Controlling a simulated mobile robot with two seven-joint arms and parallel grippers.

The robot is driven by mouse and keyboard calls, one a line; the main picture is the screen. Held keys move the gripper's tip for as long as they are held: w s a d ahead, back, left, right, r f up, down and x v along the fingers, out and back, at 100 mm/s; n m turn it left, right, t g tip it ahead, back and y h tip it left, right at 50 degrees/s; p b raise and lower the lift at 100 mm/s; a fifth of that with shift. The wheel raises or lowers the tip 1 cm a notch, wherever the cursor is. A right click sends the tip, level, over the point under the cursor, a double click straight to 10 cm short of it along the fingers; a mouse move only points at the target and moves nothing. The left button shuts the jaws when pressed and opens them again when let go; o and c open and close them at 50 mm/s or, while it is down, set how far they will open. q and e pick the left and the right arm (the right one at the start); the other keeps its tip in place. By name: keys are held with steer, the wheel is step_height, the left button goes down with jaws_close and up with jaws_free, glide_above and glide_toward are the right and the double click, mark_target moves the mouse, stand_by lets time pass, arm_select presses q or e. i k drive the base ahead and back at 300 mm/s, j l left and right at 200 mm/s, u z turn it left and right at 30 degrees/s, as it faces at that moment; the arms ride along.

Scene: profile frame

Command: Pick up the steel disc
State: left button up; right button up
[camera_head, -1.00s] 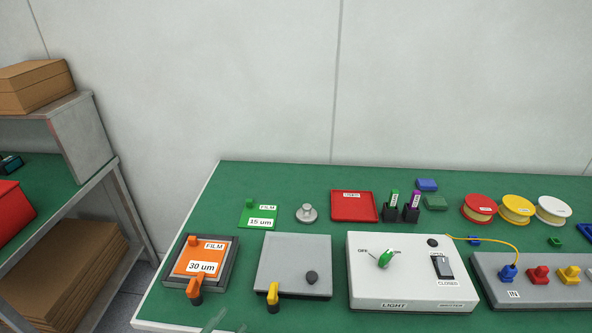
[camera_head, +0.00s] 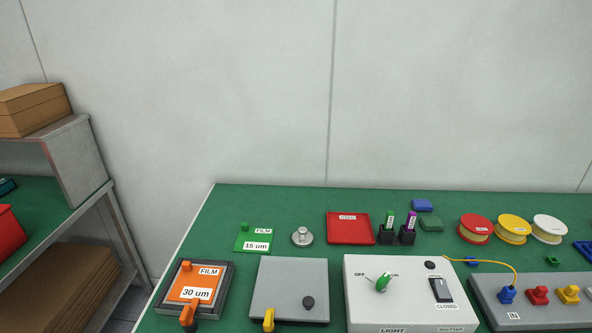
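The steel disc (camera_head: 302,237) is a small grey round piece with an upright knob on top. It lies on the green table top (camera_head: 275,213), between the green 15 um film plate (camera_head: 253,240) and the red tray (camera_head: 350,229). The grey plate (camera_head: 290,290) with a dark knob and a yellow handle lies in front of it. Neither of my grippers is in view.
An orange 30 um film plate (camera_head: 195,284) sits in a dark frame at the front left. The white light box (camera_head: 405,309) stands front centre-right. Red, yellow and white spools (camera_head: 549,228) stand at the right. A shelf with boxes (camera_head: 33,108) is at the left.

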mark_target(302, 238)
steer(key=k+j+z, duration=0.7)
steer(key=k+l, duration=0.05)
